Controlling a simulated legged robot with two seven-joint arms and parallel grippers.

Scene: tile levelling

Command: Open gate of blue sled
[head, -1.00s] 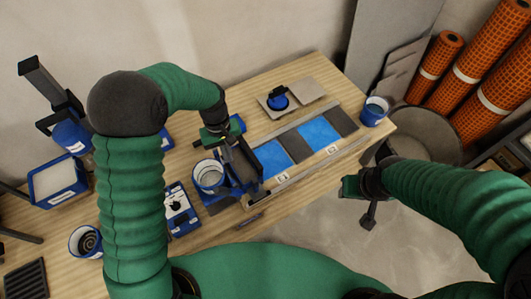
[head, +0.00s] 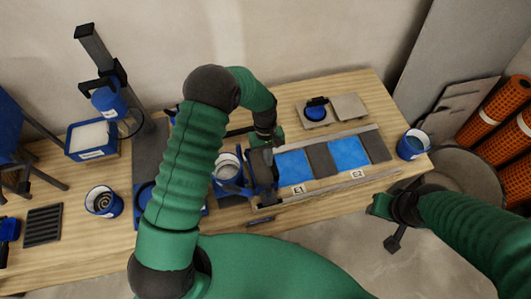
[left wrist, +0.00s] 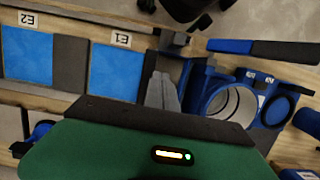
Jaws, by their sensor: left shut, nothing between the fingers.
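The blue sled (head: 268,187) stands at the left end of the tile row, beside the blue tile marked E1 (head: 294,165). In the left wrist view the sled (left wrist: 203,84) shows blue walls and a round blue-rimmed white pot (left wrist: 238,102) next to it. My left gripper (left wrist: 162,78) is shut and empty, its grey fingertips between tile E1 and the sled's blue wall. In the head view my left gripper (head: 264,146) is over the sled and partly hides it. I cannot make out the gate. My right gripper (head: 385,218) is off the table's front edge, its jaws unclear.
A second blue tile marked E2 (head: 349,154) lies farther right between grey tiles. A blue bucket (head: 413,144) stands at the table's right end. A grey tile with a blue suction tool (head: 317,109) lies behind the row. A blue pot (head: 103,202) stands at the left.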

